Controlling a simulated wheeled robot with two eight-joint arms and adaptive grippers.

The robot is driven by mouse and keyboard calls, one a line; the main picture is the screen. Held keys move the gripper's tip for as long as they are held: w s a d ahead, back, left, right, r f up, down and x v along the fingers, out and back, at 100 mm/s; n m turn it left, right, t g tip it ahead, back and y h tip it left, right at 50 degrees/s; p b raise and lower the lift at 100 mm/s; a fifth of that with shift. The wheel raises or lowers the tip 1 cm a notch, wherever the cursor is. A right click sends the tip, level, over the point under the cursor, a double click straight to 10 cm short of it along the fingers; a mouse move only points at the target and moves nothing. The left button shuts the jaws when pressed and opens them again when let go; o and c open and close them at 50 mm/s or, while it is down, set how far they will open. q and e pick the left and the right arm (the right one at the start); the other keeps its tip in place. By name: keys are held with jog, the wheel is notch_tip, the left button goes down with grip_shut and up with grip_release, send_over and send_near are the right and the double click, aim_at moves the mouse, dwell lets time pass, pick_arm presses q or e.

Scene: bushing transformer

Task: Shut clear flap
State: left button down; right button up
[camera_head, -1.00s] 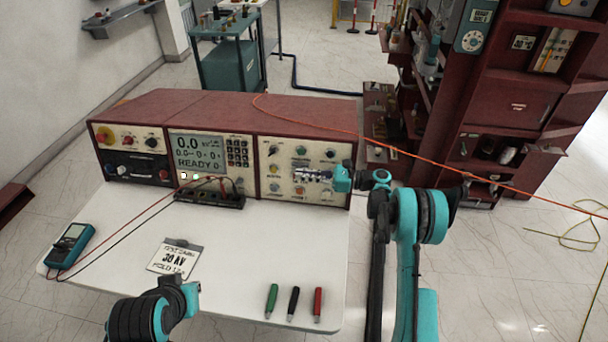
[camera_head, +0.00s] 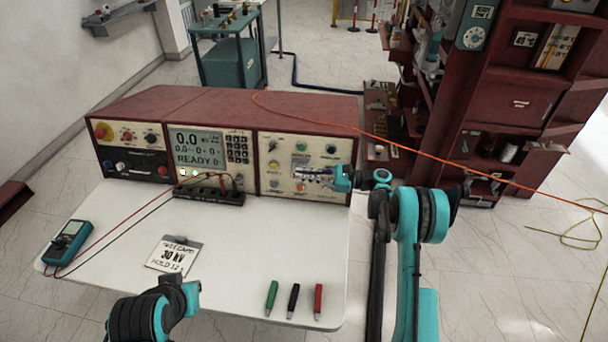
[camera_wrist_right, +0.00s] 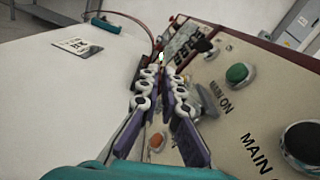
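My right gripper (camera_head: 304,173) is in front of the right-hand cream panel (camera_head: 268,186) of the red console. In the right wrist view, its two fingers (camera_wrist_right: 163,74) draw close together at the tips, beside the panel's knobs and buttons. A narrow gap shows between them, with nothing clearly held. I cannot tell whether the tips meet. The clear flap cannot be made out for sure; the fingers cover part of the panel there. My left gripper (camera_head: 183,282) is low over the front of the white table, seen from behind, with its fingers mostly hidden.
On the white table (camera_head: 230,262) are a teal meter (camera_head: 66,242), a card reading 30 kV (camera_head: 173,255), and green (camera_head: 271,295), black (camera_head: 293,301) and red (camera_head: 318,300) pens. A green button (camera_wrist_right: 237,73) protrudes near the right fingers. An orange cable (camera_head: 440,164) crosses above my right arm.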

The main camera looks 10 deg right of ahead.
jog(key=shift+o, duration=1.3)
jog(key=v, duration=1.2)
jog(key=s+a+r+n+h, duration=0.6)
jog(key=s+a+r+h, duration=0.25)
jog(key=s+a, duration=0.2)
jog(key=s+d+f+n+h, duration=0.1)
jog(key=s+n+h, duration=0.3)
jog(key=s, duration=0.7)
jog(key=s+d+f+n+t+h, duration=0.1)
jog(key=s+d+f+n+h, duration=0.1)
jog(key=s+n, duration=0.7)
jog(key=s+d+h, duration=0.1)
jog(key=s+h, duration=0.1)
jog(key=shift+t+h, duration=0.3)
jog(key=shift+h, duration=0.05)
